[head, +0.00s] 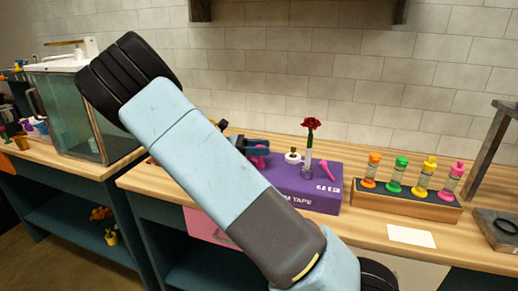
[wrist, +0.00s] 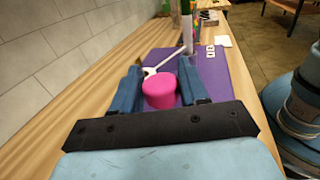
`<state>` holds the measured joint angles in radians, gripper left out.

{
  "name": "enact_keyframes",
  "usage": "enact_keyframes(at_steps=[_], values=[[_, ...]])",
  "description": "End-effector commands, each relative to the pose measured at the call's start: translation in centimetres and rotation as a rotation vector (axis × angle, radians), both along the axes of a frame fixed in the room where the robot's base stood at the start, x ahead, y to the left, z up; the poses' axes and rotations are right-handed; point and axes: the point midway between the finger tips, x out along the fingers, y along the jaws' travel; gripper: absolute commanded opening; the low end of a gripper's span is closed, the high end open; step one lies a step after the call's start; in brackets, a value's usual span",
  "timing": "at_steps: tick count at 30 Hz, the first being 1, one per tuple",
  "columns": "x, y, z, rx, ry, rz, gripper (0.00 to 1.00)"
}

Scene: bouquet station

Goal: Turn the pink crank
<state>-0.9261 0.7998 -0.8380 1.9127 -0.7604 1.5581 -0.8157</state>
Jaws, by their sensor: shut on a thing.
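The pink crank's knob (wrist: 160,92) is a short pink cylinder between the two blue fingers of my gripper (wrist: 160,85) in the wrist view. My gripper is shut on it, over the purple stem tape box (wrist: 216,72). In the head view my gripper (head: 255,147) is at the box's back left, partly hidden by my arm, and only a bit of pink shows there. The purple box (head: 318,182) stands on the wooden bench.
A red flower (head: 311,125) stands upright in a clear holder on the box, beside a small white spool (head: 293,157). A wooden rack (head: 415,203) with several coloured-cap bottles is to the right. A white card (head: 411,236) lies in front. A glass case (head: 75,110) is at left.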

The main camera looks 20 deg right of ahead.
Motion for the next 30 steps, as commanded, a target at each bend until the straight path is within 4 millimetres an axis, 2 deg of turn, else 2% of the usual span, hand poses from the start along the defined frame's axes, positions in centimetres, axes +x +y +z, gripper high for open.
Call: enact_keyframes(at_steps=[14,15,18,21,30], values=[[0.3,-0.02,0.14,-0.001,-0.004,-0.011,0.13],[0.3,-0.02,0.14,-0.001,-0.004,-0.011,0.45],[0.26,-0.04,0.12,0.0,-0.004,-0.012,0.54],[0.19,-0.06,0.09,-0.001,-0.003,-0.014,0.63],[0.2,0.16,0.03,-0.001,-0.002,-0.016,0.63]])
